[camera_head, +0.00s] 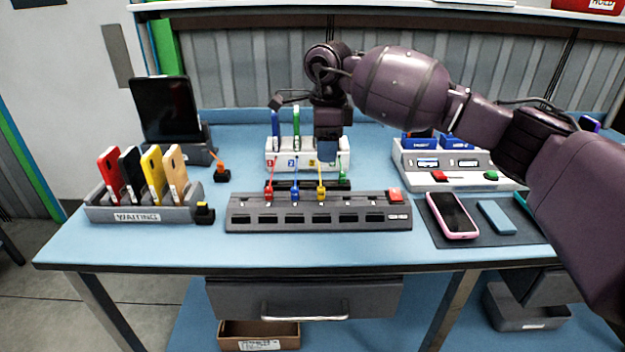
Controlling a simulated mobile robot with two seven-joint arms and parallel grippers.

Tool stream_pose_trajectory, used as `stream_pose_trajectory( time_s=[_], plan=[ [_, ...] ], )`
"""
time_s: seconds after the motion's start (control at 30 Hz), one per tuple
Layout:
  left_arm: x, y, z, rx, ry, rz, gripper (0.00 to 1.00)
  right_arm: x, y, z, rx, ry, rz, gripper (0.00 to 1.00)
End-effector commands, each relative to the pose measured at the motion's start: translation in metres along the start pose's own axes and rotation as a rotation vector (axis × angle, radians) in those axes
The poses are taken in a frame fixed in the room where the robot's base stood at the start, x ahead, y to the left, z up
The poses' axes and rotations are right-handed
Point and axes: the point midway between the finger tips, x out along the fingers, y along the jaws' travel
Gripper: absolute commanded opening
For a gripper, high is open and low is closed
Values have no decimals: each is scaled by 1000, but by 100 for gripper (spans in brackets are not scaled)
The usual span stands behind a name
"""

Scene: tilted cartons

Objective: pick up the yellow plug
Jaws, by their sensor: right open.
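A thin yellow plug (321,191) stands upright in the top of a long grey socket strip (260,220) at the middle of the table. A blue plug (295,190) and a red plug (269,191) stand to its left in the same strip. My right gripper (328,158) points down above and behind the yellow plug, in front of the white rack. It is apart from the yellow plug and open; its fingertips are hard to make out. I see nothing held in it. My left gripper is not in view.
A holder marked WAITING (145,214) with several phones stands at left, beside a small yellow-and-black item (204,212). A white rack (278,158) is behind the strip. A pink phone (452,215) lies on a dark mat at right. The table front is clear.

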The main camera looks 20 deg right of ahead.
Motion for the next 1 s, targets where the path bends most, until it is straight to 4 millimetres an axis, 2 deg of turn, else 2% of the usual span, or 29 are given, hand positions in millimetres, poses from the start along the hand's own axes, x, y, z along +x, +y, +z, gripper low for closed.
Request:
stream_pose_trajectory(
  time_s=[0.17,0.4,0.5,0.77,1.0],
  plan=[
    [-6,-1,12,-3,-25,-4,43,6,0,-1,-2,6,2,47],
    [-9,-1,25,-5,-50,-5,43,38,1,0,-2,5,5,47],
    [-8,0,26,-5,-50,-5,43,51,1,0,-2,5,4,47],
    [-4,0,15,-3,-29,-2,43,66,2,2,-2,4,2,47],
    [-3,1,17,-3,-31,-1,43,98,6,8,0,4,5,47]
  ],
)
